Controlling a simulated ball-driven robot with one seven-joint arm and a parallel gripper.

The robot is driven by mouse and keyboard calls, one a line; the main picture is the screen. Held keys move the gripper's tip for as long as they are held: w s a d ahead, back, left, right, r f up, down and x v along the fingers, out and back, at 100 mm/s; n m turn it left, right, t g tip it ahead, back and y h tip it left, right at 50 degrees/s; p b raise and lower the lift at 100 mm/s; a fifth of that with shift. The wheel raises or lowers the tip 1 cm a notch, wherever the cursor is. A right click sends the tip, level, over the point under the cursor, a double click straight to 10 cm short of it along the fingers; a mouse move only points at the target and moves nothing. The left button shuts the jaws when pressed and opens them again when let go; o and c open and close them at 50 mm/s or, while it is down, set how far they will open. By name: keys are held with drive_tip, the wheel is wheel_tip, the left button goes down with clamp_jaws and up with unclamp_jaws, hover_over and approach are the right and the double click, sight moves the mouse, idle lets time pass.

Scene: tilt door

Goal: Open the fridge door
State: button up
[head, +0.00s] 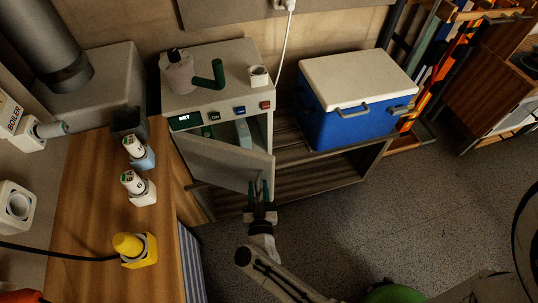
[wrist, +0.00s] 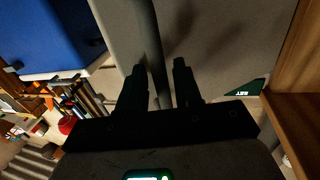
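The fridge (head: 222,88) is a small pale box with a lit SET display on its front. Its door (head: 225,160) stands partly open, swung out toward me, and shows part of the inside (head: 240,132) above it. My gripper (head: 259,187) is at the door's lower right edge, with its two fingers apart. In the wrist view, my gripper (wrist: 157,80) points at the pale door panel (wrist: 220,45), and a dark vertical strip (wrist: 146,40) shows between the fingers. I cannot tell whether the fingers touch the door.
A blue cooler (head: 345,128) with a white lid stands right of the fridge on a low wooden shelf (head: 325,178). The grey floor (head: 400,210) at the right is clear.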

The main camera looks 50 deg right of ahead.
drive_tip(key=w+d+n+t+y+b, duration=0.2)
drive_tip(key=w+d+y+b, duration=0.1)
drive_tip(key=d, duration=0.7)
drive_tip(key=shift+w+d+n+t, duration=0.3)
drive_tip(key=shift+w+d+n, duration=0.1)
drive_tip(key=shift+w, duration=0.45)
drive_tip(key=shift+r, duration=0.15)
